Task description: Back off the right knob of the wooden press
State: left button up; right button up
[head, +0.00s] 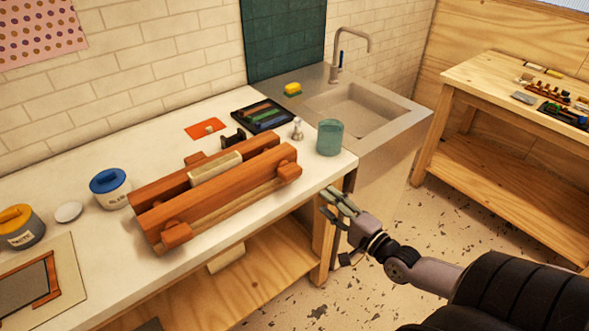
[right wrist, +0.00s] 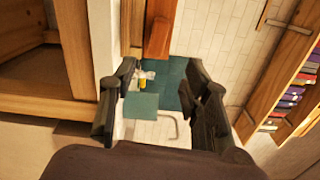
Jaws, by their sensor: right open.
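The wooden press (head: 215,195) lies on the white worktop, two long reddish-brown beams with a pale block (head: 215,168) clamped between them. Its right knob (head: 289,170) sits on the front beam's right end, and its left knob (head: 177,234) near the left end. My right gripper (head: 330,199) is off the worktop's front right corner, to the right of and below the right knob, apart from it. Its fingers are open and empty, also in the right wrist view (right wrist: 160,75), where a reddish-brown wooden part (right wrist: 157,38) shows beyond them. My left gripper is out of view.
A teal glass (head: 330,137) and a small metal object (head: 297,129) stand right of the press. A dark tray (head: 262,114) lies behind. Paint pots (head: 109,188) stand left. A sink (head: 355,105) adjoins; a wooden bench (head: 500,150) stands far right.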

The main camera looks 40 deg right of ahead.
aim_at(295, 176)
jog(key=w, duration=0.4)
jog(key=w+p, duration=0.1)
jog(key=w, duration=0.4)
jog(key=w+a, duration=0.1)
jog(key=w, duration=0.4)
jog(key=shift+w+a+f, duration=0.1)
jog(key=shift+w, duration=0.1)
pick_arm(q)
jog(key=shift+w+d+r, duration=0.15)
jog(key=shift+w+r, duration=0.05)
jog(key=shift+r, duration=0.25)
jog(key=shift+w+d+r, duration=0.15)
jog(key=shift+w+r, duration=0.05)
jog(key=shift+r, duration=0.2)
pick_arm(e)
jog(key=shift+w+a, duration=0.1)
jog(key=shift+w, duration=0.6)
jog(key=shift+c, duration=0.5)
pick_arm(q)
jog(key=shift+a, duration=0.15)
pick_arm(e)
jog(key=shift+s, duration=0.1)
grip_shut()
